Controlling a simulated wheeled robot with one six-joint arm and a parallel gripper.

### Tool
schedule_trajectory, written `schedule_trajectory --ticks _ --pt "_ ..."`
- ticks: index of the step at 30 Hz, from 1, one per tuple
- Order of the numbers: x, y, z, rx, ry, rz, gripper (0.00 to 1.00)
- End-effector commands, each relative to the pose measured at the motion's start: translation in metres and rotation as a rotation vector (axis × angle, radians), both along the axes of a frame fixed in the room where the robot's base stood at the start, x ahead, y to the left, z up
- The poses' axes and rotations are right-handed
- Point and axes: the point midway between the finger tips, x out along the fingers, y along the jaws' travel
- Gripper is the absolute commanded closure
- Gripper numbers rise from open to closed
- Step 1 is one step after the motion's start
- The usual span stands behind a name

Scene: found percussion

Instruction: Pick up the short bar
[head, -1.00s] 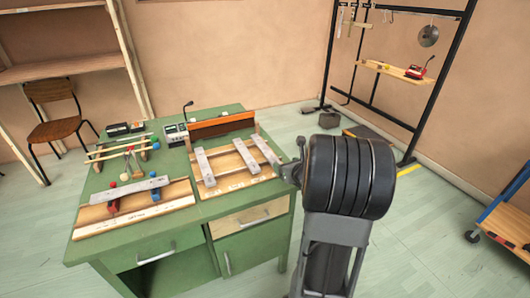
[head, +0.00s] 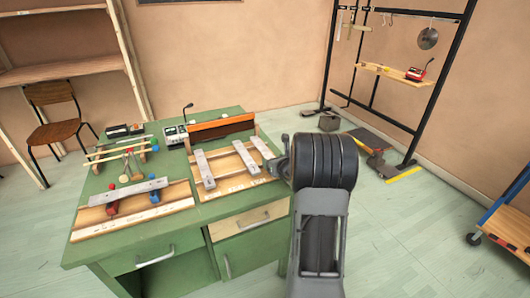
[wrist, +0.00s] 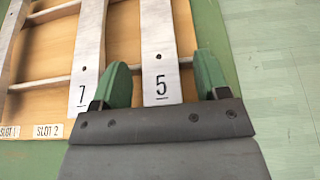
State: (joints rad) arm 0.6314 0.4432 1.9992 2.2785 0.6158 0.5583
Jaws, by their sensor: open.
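Three pale metal bars lie across a wooden rack (head: 227,188) on the green bench. The rightmost bar (head: 264,148), marked 5 in the wrist view (wrist: 160,50), looks like the short bar. A bar marked 7 (wrist: 88,50) lies to its left, and another bar (wrist: 12,30) is at the wrist view's left edge. My gripper (wrist: 163,78) is open, its two green fingers on either side of the bar marked 5, with visible gaps. The left finger is close to the bar marked 7. Contact and finger height cannot be told. In the head view my arm hides the fingers.
Slot labels (wrist: 48,131) mark the rack's front edge. An orange-brown board (head: 221,127) stands behind the rack. Left on the bench, another silver bar (head: 142,190) rests on red and blue supports. Open floor (wrist: 270,70) lies right of the bench.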

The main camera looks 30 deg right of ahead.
Motion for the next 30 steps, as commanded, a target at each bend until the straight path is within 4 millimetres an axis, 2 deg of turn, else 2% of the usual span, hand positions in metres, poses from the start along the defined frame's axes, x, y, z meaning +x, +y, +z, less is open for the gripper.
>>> schedule_trajectory --ticks 5,24,30 --pt "0.0003 0.0001 0.0003 0.000 0.000 0.000 0.32" --pt "0.0000 0.0001 0.0004 -0.001 0.000 0.000 0.92" --pt "0.0002 0.0000 0.0014 -0.001 -0.002 0.000 0.92"
